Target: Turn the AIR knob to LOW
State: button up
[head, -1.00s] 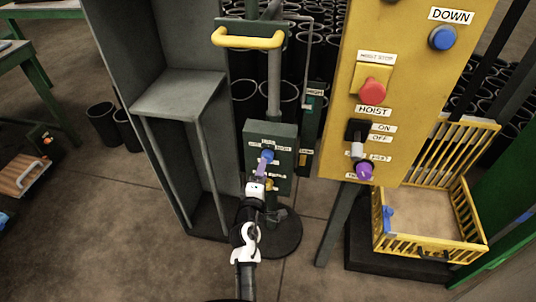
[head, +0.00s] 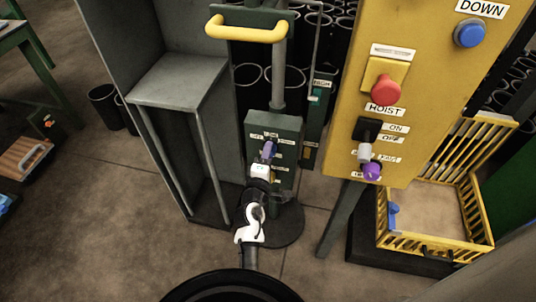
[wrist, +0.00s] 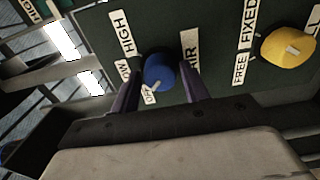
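The blue AIR knob (wrist: 159,72) is on a dark green panel in the wrist view, with the AIR label (wrist: 190,52) to its right. HIGH (wrist: 124,34), LOW (wrist: 123,70) and OFF (wrist: 150,96) labels lie to its left and below-left. Its pale pointer points down-left, toward OFF. My gripper (wrist: 160,92) has one purple finger on each side of the knob, with narrow gaps visible, so it looks open around it. In the head view, my gripper (head: 267,154) is at the control box (head: 288,125) and largely hides the knob.
A yellow knob (wrist: 289,46) with FREE and FIXED labels sits beside the AIR knob. A yellow handle (head: 246,29) is above the box. A grey cabinet (head: 178,80) stands left, and a yellow hoist panel (head: 418,75) stands right.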

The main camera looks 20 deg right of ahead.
jog(key=c, duration=0.6)
jog(key=shift+m+b, duration=3.75)
jog(key=shift+m, duration=0.65)
jog(key=o, duration=1)
jog(key=shift+c, duration=0.2)
